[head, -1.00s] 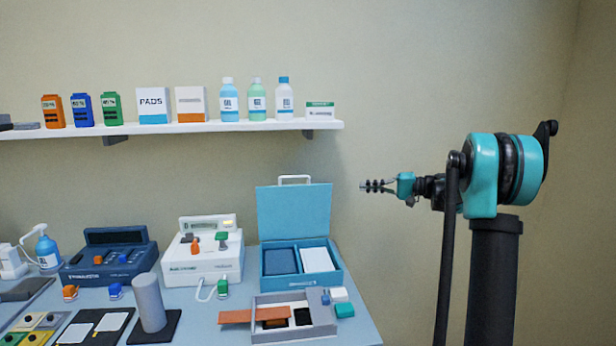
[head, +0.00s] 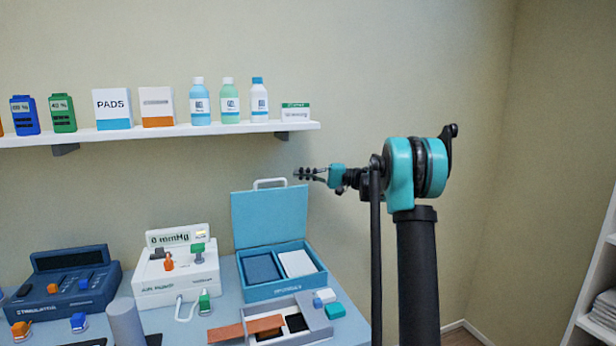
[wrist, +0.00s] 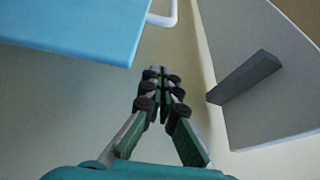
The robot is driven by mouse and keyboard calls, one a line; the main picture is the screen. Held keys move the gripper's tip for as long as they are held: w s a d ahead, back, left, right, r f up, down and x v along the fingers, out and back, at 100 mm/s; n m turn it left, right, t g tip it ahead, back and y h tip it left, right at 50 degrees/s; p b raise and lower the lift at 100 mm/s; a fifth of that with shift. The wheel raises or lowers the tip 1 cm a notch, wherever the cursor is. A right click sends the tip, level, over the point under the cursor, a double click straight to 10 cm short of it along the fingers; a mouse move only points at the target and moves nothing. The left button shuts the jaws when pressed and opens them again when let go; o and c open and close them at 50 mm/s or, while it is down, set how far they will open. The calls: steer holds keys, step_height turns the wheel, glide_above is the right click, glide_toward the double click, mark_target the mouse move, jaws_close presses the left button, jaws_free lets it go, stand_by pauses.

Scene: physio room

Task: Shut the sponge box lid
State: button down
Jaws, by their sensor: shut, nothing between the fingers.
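A light blue box (head: 285,291), which looks like the sponge box, stands on the table with its hinged lid (head: 270,219) raised upright at the back. A white handle (head: 268,182) sits on the lid's upper edge. Inside lie a dark blue pad (head: 262,268) and a white pad (head: 297,263). My gripper (head: 298,174) is shut and empty, pointing left, just above the lid's upper right corner in the head view. In the wrist view the gripper (wrist: 156,75) has the lid (wrist: 85,25) and handle (wrist: 166,18) beside it at upper left, apart from the fingers.
A wall shelf (head: 180,132) with bottles and boxes runs above; its underside and bracket (wrist: 243,77) show in the wrist view. A grey tray (head: 318,320) with a brown cover (head: 240,329) lies before the box. A white device (head: 175,277) stands left. Space right of the table looks open.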

mark_target(290, 189)
steer(key=shift+s+a+f, duration=0.2)
steer(key=shift+s+a, duration=1.5)
steer(key=shift+a, duration=0.25)
